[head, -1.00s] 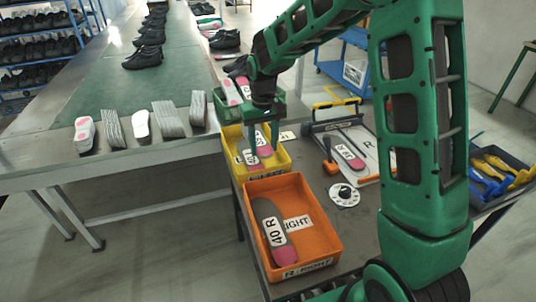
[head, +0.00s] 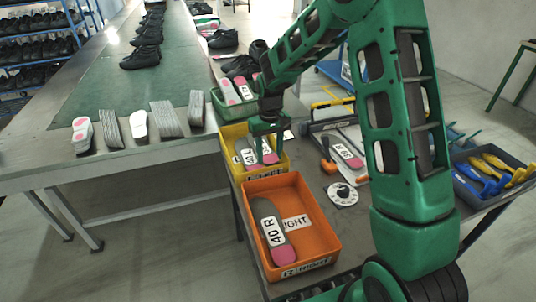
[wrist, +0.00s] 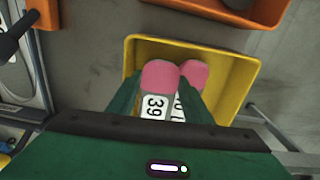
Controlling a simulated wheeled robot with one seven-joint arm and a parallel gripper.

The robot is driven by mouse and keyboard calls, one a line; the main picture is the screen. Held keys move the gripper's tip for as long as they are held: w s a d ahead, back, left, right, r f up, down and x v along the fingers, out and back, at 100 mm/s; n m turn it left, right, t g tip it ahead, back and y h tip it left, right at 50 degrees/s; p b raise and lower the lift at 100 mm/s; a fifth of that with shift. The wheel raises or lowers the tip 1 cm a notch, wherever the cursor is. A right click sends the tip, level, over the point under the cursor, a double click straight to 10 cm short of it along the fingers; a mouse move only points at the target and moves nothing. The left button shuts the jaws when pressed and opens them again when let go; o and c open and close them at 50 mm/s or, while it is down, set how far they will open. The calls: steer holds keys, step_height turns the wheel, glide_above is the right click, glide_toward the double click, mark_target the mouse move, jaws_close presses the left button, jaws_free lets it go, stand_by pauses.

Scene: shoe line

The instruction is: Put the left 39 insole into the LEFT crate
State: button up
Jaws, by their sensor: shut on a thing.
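The yellow crate (head: 236,134) stands on the cart behind the orange crate; its front label is too small to read. It fills the middle of the wrist view (wrist: 247,70). My gripper (head: 264,160) reaches down into it, with a green finger at each side of the insoles in the wrist view. It is shut on the insole marked 39 (wrist: 160,75), grey with a pink end. A second pink-ended insole (wrist: 195,72), its label partly hidden, lies close beside it. In the head view an insole marked 40 L (head: 247,156) shows in the crate.
The orange crate (head: 330,248), marked RIGHT, holds a 40 R insole (head: 270,230). A green crate (head: 222,108) with insoles stands behind the yellow one. To the right are a board with an insole (head: 346,155), a dial (head: 342,194) and a tool tray (head: 488,203).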

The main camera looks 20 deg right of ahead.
steer(key=shift+f, duration=0.6)
steer(key=o, duration=0.7)
steer(key=shift+o, duration=0.2)
step_height(320, 180, up, 13)
steer(key=shift+r, duration=0.15)
steer(key=s+d+r+m, duration=0.25)
steer(key=s+d, duration=0.35)
steer(key=s, duration=0.3)
steer(key=s+d+r+m, duration=0.1)
steer(key=s+d+r, duration=0.2)
steer(key=s+d, duration=0.45)
steer(key=s+d+f+m, duration=0.1)
steer(key=s, duration=1)
steer(key=s+d+f+m, duration=0.1)
steer(key=s+m, duration=0.1)
steer(key=s, duration=1)
steer(key=shift+f, duration=0.25)
